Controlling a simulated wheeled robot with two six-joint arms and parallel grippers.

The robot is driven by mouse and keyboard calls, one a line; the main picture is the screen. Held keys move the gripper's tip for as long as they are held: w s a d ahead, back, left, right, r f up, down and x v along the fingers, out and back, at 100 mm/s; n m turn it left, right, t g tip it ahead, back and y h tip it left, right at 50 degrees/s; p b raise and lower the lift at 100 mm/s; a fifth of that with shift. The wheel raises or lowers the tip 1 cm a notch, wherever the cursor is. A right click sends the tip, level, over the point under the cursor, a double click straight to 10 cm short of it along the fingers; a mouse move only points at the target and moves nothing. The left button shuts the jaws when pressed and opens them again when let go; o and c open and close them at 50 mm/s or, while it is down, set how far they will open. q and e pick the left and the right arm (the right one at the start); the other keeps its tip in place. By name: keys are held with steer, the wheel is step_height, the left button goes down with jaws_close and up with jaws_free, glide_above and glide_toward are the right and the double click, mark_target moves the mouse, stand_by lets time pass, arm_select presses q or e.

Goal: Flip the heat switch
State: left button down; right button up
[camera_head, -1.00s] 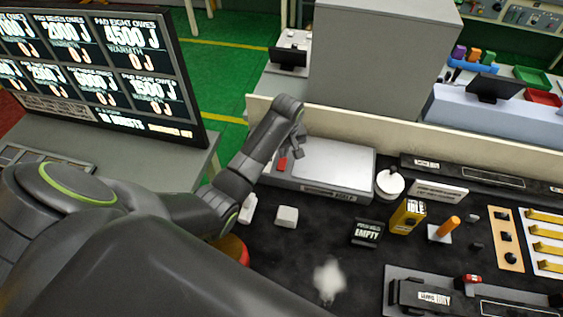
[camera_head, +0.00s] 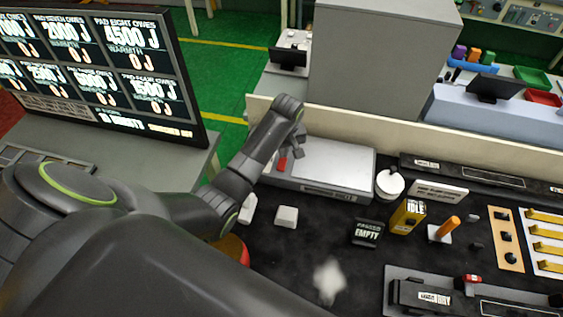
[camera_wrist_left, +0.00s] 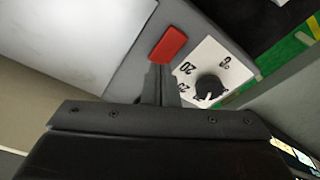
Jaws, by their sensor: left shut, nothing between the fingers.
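The heat switch appears to be the red rocker (camera_head: 283,162) on the left part of a grey hot plate (camera_head: 330,165) against the back wall. The red rocker (camera_wrist_left: 168,44) also shows in the left wrist view, just beyond my fingertips. My left gripper (camera_head: 296,150) is shut and empty, at the switch. In the wrist view the closed fingers (camera_wrist_left: 160,70) reach the near end of the rocker; I cannot tell whether they touch it. A black dial (camera_wrist_left: 210,88) on a numbered white plate sits right of the fingers. My right gripper is not in view.
A white lidded pot (camera_head: 389,184) stands right of the hot plate. A white block (camera_head: 287,216), an "EMPTY" sign (camera_head: 367,232) and a yellow "IDLE" box (camera_head: 407,215) stand in front. A display board (camera_head: 95,65) stands at left.

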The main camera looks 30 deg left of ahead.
mark_target(283, 160)
arm_select(q)
steer(key=shift+f+b, duration=0.4)
steer(key=shift+f, duration=0.55)
stand_by(0.6)
step_height(283, 160, up, 3)
steer(key=shift+f+p, duration=0.1)
steer(key=shift+p, duration=1)
steer(key=shift+r, duration=2.2)
